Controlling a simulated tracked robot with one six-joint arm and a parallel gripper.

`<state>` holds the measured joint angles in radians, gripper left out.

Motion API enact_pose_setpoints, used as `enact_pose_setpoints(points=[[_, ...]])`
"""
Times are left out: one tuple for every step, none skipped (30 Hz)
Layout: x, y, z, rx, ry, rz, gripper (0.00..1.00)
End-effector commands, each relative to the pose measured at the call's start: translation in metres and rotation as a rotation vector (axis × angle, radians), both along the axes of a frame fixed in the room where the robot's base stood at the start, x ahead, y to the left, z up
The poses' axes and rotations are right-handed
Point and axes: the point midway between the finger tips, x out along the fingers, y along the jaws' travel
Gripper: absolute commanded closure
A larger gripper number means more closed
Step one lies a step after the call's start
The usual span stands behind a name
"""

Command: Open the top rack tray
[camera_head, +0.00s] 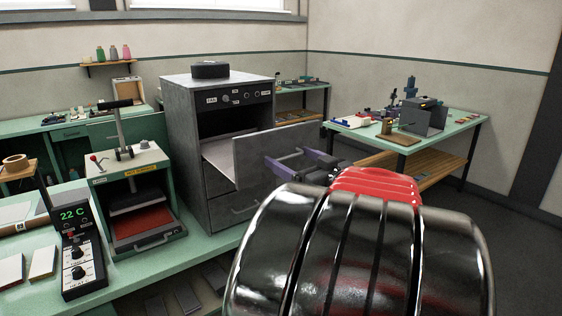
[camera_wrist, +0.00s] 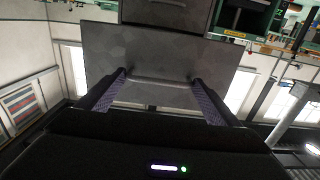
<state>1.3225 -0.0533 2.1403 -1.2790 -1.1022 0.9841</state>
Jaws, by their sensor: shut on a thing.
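The rack is a grey metal cabinet (camera_head: 217,130) on the green bench. Its top tray (camera_head: 222,155) is drawn out, with a grey front panel (camera_head: 270,150) standing well forward of the cabinet. My gripper (camera_head: 275,168) is in front of this panel, shut on its bar handle. In the wrist view the two purple-padded fingers (camera_wrist: 160,90) reach to either end of the handle (camera_wrist: 158,82), with the panel (camera_wrist: 160,60) behind it. The lower drawers (camera_head: 240,207) are closed. The tray's inside is partly hidden behind the panel.
A green press-like machine (camera_head: 135,185) stands left of the cabinet, and a controller reading 22 C (camera_head: 77,250) sits on the bench. A table with tools (camera_head: 450,125) stands at right.

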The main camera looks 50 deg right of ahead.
Motion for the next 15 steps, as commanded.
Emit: enact_pose_setpoints(points=[[-0.0006,-0.0001,0.0003,0.0,-0.001,-0.002,0.54],[-0.0008,-0.0002,0.0002,0.0,-0.001,-0.002,0.54],[-0.001,-0.0002,0.0003,0.0,-0.001,-0.002,0.54],[-0.0011,-0.0003,0.0003,0.0,-0.001,-0.002,0.54],[-0.0013,-0.0003,0.0003,0.0,-0.001,-0.002,0.13],[-0.0013,-0.0003,0.0002,0.0,-0.001,-0.002,0.1],[-0.0014,-0.0003,0.0002,0.0,0.0,-0.002,0.08],[-0.0014,-0.0003,0.0002,0.0,0.0,-0.002,0.06],[-0.0015,-0.0004,0.0001,0.0,0.0,-0.002,0.03],[-0.0015,-0.0004,0.0001,0.0,0.0,-0.002,0.01],[-0.0015,-0.0004,0.0,0.0,0.0,-0.002,0.0],[-0.0016,-0.0004,0.0,0.0,0.0,-0.002,0.0],[-0.0016,-0.0004,0.0,0.0,0.0,-0.002,0.0],[-0.0016,-0.0004,0.0,0.0,0.0,-0.002,0.0],[-0.0017,-0.0004,-0.0001,0.0,0.0,-0.002,0.0]])
